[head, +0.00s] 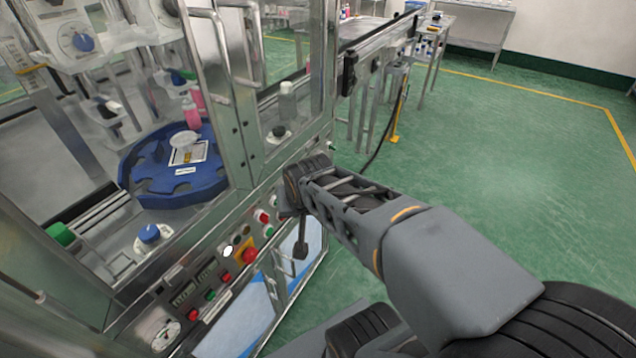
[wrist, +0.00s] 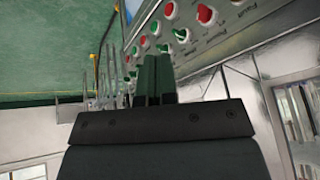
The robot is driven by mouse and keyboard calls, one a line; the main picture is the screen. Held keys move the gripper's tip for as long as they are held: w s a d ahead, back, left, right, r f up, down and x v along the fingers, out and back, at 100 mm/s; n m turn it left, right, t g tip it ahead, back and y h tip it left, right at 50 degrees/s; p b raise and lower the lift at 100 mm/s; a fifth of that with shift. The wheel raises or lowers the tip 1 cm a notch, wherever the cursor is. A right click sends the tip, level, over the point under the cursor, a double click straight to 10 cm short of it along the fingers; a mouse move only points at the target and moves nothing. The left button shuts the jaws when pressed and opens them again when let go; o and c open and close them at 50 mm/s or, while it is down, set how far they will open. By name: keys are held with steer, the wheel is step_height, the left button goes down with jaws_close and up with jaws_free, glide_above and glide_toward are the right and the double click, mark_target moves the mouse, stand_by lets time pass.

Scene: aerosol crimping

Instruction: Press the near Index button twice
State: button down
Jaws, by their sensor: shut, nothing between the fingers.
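The machine's control panel carries several red and green buttons. In the head view, a green button (head: 268,231) and a red button (head: 264,216) sit near my gripper, left of it. The wrist view shows rows of red buttons (wrist: 205,14) and green buttons (wrist: 182,33) beyond the fingertips. The labels are too small or slanted to read, so I cannot tell which button is the near Index button. My gripper (head: 301,250) is shut and empty in front of the panel's right part. In the wrist view, its closed fingers (wrist: 156,75) appear apart from the buttons.
A red mushroom button (head: 249,254) on yellow stands out from the panel. Above it, behind a metal-framed guard (head: 240,110), is a blue rotary table (head: 160,185) with a pink bottle (head: 191,115). A conveyor (head: 385,40) runs behind. Green floor to the right is clear.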

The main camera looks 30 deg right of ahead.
steer(key=w+d+f+m+t+h+b, duration=0.3)
steer(key=w+d+f+m+t+b, duration=0.3)
steer(key=w+d+f+m+b, duration=0.5)
steer(key=w+d+f+m+t+b, duration=0.1)
steer(key=d+f+m+t+b, duration=0.2)
steer(key=d+f+m, duration=0.2)
steer(key=w+d+f+m+t+h+b, duration=0.1)
steer(key=w+d+f+m+t+b, duration=0.1)
steer(key=d+f+m, duration=0.4)
steer(key=d+m+t, duration=0.1)
steer(key=d+m, duration=0.3)
steer(key=shift+w+d+t+h+b, duration=0.3)
steer(key=shift+d+b, duration=0.05)
steer(key=shift+b, duration=0.05)
steer(key=w+a, duration=0.4)
steer(key=w, duration=0.3)
steer(key=shift+w+a+b, duration=0.15)
steer(key=shift+w+b, duration=0.2)
steer(key=shift+w, duration=0.05)
steer(key=shift+w+a, duration=0.1)
steer(key=shift+w, duration=0.1)
stand_by(0.4)
